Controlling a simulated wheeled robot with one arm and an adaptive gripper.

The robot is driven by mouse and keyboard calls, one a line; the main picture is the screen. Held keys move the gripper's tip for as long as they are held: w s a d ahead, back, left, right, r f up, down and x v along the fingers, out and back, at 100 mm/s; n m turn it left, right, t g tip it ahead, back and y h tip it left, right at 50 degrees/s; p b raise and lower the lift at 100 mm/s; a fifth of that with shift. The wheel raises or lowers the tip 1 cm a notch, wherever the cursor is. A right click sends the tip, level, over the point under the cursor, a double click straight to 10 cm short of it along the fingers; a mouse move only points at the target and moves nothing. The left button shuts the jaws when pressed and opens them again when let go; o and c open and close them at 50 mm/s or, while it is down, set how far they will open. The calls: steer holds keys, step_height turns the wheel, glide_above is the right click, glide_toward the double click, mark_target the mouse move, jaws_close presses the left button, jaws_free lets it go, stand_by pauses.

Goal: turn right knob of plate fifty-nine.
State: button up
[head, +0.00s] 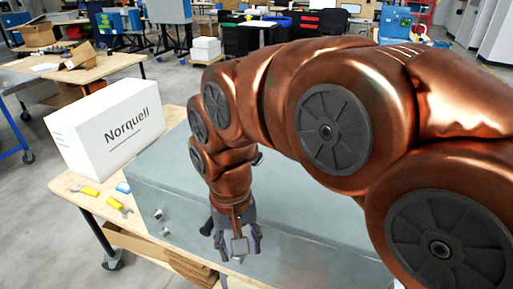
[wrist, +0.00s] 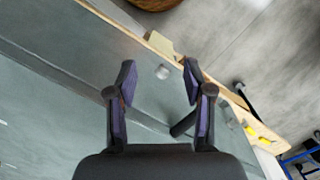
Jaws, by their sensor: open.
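The grey metal box (head: 300,215) lies on the wooden table, and its face fills much of the wrist view (wrist: 60,100). My gripper (head: 238,256) is over the near side of the box, pointing down toward it. In the wrist view my gripper (wrist: 160,80) is open. A small silver knob (wrist: 162,72) shows between its fingertips, and I see no grip on it. I cannot tell whether the fingers touch it. Two small silver knobs, an upper one (head: 158,214) and a lower one (head: 165,232), are at the box's left end. No plate number is readable.
A dark handle (head: 207,228) sticks out just left of my gripper; it also shows in the wrist view (wrist: 183,125). A white Norquell box (head: 110,128) and yellow-handled tools (head: 90,190) are on the table at left. The table edge is close by.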

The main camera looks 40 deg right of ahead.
steer(key=w+d+r+m+b, duration=0.1)
steer(key=w+d+r+m, duration=0.1)
steer(key=w+m, duration=0.25)
steer(key=w+d+r+m, duration=0.2)
steer(key=w+r+m, duration=0.1)
steer(key=w, duration=0.3)
steer(key=w+d+r+m+b, duration=0.1)
steer(key=w+d+m, duration=0.3)
steer(key=d+m, duration=0.1)
steer(key=w+d+r+m+t+b, duration=0.1)
steer(key=w+d+m, duration=0.3)
steer(key=m, duration=0.3)
steer(key=w+d+r+m+b, duration=0.1)
steer(key=w+d+r+m, duration=0.1)
steer(key=w+d+m, duration=0.2)
steer(key=shift+w+d+m, duration=0.15)
steer(key=shift+d+m, duration=0.6)
steer(key=shift+w+d+m, duration=0.15)
steer(key=shift+d+m, duration=0.55)
steer(key=shift+d+f+b, duration=0.1)
steer(key=shift+f+b, duration=0.3)
steer(key=shift+b, duration=0.05)
step_height(320, 180, down, 7)
steer(key=b, duration=0.6)
jaws_close()
